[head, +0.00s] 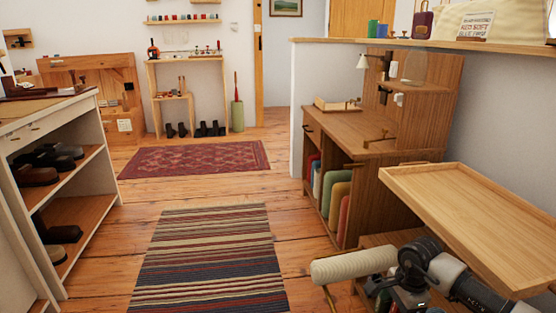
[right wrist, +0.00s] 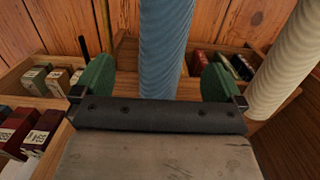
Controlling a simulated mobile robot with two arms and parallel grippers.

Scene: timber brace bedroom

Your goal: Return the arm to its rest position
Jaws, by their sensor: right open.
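My right arm (head: 445,275) comes in at the bottom right of the head view, low beside the wooden tray top. In the right wrist view my right gripper (right wrist: 158,78) is open, its two green fingertips wide apart. A ribbed blue roll (right wrist: 165,40) stands upright in the picture, between or just beyond the fingertips; contact cannot be told. A ribbed cream roll (right wrist: 285,65) is to the right of the fingers. A cream roll (head: 353,265) also lies across in front of my arm in the head view. My left gripper is not in view.
A raised-rim wooden tray (head: 480,205) is close above my right arm. Wooden compartments with small boxes (right wrist: 38,78) surround the gripper, and a plank wall (right wrist: 60,25) is behind. A desk (head: 365,150) stands beyond. The striped rug (head: 208,255) is clear.

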